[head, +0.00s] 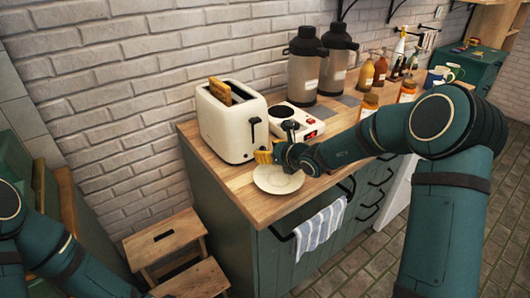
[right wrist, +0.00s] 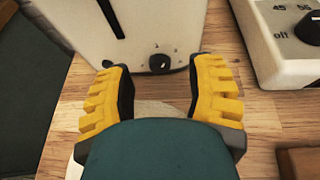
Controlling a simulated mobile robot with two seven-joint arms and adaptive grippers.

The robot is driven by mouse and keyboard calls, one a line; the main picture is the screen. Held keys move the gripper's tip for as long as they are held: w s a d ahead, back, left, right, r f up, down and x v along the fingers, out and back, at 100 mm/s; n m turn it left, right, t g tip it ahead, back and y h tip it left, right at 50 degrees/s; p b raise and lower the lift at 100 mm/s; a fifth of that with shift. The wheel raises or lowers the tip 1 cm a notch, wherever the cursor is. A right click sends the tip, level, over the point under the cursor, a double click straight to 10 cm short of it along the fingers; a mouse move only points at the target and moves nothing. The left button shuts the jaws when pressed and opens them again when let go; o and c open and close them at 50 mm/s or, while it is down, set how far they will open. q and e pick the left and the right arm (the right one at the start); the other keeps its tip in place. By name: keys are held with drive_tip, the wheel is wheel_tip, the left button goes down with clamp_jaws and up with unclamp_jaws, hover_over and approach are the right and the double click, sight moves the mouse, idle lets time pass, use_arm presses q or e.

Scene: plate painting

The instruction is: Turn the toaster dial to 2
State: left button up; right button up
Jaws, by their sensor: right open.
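The cream toaster (head: 222,132) stands on the wooden counter with a slice of toast in its top slot. Its black dial (right wrist: 160,63) is low on the front face in the right wrist view. Small marks surround the dial, but I cannot read its setting. My right gripper (head: 264,154) has yellow fingers and is in front of the toaster's lower front. In the right wrist view, its open fingertips (right wrist: 160,82) are apart to the left and right of the dial, with nothing between them. In the head view the gripper hides the dial. My left arm is at the lower left; its gripper is out of view.
A white plate (head: 275,184) lies under my right gripper. A white hot plate with a black knob (head: 311,134) stands right of the toaster. Two flasks (head: 304,75) and several bottles stand further back. A towel (head: 320,224) hangs at the front; a wooden stool (head: 165,240) stands left.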

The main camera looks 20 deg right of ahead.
drive_tip(key=shift+x, duration=0.9)
clamp_jaws()
drive_tip(key=shift+r, duration=0.1)
